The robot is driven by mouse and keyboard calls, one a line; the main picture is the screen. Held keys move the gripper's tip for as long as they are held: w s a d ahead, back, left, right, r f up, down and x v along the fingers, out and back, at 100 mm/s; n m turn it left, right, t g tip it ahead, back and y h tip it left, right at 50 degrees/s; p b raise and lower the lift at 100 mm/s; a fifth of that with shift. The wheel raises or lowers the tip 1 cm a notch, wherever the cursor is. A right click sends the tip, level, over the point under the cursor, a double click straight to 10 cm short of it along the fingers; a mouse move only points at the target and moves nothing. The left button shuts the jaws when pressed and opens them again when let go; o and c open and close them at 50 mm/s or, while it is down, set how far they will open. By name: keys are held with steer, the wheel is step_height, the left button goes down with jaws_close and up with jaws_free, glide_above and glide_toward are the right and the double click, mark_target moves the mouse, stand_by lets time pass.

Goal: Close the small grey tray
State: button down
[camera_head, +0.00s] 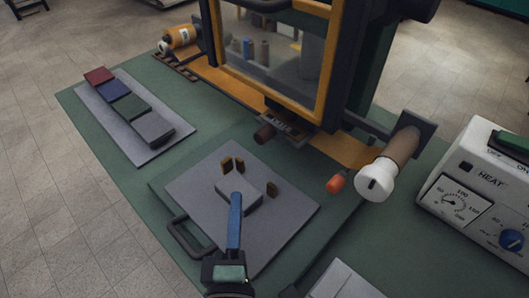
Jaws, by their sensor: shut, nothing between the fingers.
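A small grey tray-like part (285,127) juts out under the orange-framed press, with small pieces in it too small to make out. A larger flat grey plate (285,222) lies in front of it on the green table. I cannot tell whether the fingers touch the block.
The press (325,75) stands behind the plate. A dark handle (186,238) sticks out at the plate's left. A white-ended roller (376,182) and orange knob (337,183) are at right, near a heat control box (470,200). Coloured blocks (116,91) lie on a board at left.

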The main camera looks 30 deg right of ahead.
steer(key=s+d+p+x, duration=0.1)
steer(key=p+x, duration=0.3)
steer(key=x, duration=0.8)
steer(key=shift+d+r+p, duration=0.15)
steer(key=shift+d+p, duration=0.25)
steer(key=shift+d, duration=0.25)
